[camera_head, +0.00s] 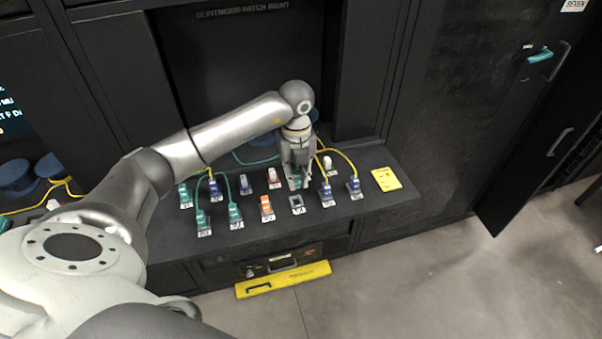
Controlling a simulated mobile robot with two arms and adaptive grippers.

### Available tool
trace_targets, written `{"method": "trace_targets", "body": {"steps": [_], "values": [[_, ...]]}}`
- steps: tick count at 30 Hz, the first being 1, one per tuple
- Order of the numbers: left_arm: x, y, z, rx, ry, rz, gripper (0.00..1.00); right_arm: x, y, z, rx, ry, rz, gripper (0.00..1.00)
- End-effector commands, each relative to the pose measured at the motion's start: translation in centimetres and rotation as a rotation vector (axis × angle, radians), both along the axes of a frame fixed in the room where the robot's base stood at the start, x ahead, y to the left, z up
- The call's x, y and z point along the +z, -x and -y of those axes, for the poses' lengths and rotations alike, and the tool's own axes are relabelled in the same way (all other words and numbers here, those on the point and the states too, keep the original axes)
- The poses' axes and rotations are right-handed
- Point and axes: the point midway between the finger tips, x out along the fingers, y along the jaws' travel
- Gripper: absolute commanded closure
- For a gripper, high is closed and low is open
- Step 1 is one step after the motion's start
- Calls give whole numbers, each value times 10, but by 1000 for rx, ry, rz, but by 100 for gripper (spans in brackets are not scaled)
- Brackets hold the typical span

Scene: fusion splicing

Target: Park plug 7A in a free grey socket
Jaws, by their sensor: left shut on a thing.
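My left gripper (299,179) points down at the sloped black panel (385,212), right of its middle. It is shut on a small teal plug (293,181), which its fingers mostly hide. I cannot read a 7A mark on the plug, nor tell whether it touches the panel or a socket. A grey socket (297,204) with an empty-looking square opening sits just in front of the gripper. My right gripper is not in view.
Teal plugs (235,215) and blue plugs (327,194) with teal or yellow cables stand around. An orange piece (266,207), a red-and-white piece (273,178) and a white piece (328,163) are nearby. A yellow card (386,179) lies at right.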

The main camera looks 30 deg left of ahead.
Motion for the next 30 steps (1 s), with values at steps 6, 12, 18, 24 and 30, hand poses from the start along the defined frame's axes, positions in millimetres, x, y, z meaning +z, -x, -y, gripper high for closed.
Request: {"method": "trace_targets", "body": {"steps": [6, 12, 18, 24, 30], "values": [[-16, 0, 0, 0, 1, -1, 99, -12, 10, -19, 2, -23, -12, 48], [-35, 0, 0, 0, 1, 0, 99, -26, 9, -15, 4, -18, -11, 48], [-53, 0, 0, 0, 1, 0, 99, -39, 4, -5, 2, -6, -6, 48], [-61, 0, 0, 0, 1, 1, 99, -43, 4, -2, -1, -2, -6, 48], [-60, 0, 0, 0, 1, 1, 99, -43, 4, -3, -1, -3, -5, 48]]}}
